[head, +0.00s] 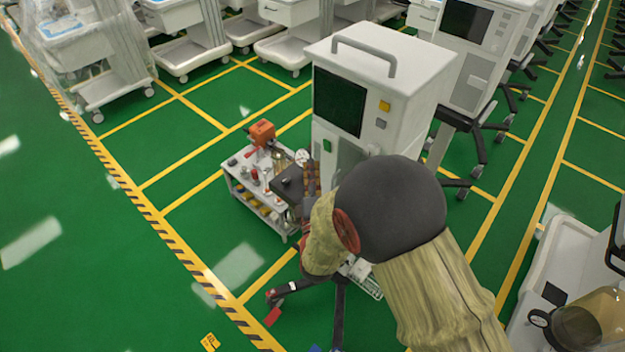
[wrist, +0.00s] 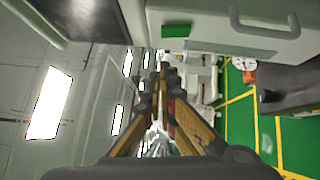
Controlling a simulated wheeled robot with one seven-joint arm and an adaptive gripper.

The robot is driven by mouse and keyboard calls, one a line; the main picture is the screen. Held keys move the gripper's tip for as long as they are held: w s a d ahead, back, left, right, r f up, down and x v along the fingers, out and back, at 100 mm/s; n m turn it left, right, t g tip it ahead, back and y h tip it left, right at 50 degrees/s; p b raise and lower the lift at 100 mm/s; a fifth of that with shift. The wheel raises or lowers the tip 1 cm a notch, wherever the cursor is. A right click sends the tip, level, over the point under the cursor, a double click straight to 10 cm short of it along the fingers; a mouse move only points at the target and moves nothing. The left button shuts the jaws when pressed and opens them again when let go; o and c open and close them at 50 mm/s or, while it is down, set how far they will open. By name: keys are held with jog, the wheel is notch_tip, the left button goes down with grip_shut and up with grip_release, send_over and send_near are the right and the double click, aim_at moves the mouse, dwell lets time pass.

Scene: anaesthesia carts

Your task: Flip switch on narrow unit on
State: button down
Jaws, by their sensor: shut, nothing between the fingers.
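The narrow unit (head: 375,95) is a white upright cabinet with a dark screen and a grey top handle in the head view. A small green part (head: 327,145) sits below the screen; I cannot tell if it is the switch. My gripper (head: 311,178) is shut and empty, close to the unit's front, partly hidden by my arm. In the wrist view, my gripper's fingers (wrist: 162,75) point past the unit's white face (wrist: 225,30), which has a green rectangle (wrist: 176,30) and a pale handle.
A small cart (head: 245,180) with an orange device (head: 261,133) and bottles stands left of the unit. Another white machine (head: 485,50) stands behind right. A white cart (head: 560,265) with a gauge is at lower right. Green floor is clear at left.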

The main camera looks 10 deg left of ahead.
aim_at(322, 147)
jog(key=w+d, duration=0.1)
jog(key=w, duration=0.5)
jog(key=shift+w+r, duration=0.2)
jog(key=shift+r, duration=0.25)
jog(key=shift+d, duration=0.1)
jog(key=shift+w+d+r+m+g+p, duration=0.3)
jog(key=shift+w+m+g+p, duration=0.2)
jog(key=shift+p, duration=0.1)
jog(key=shift+a, duration=0.1)
jog(key=shift+s, duration=0.1)
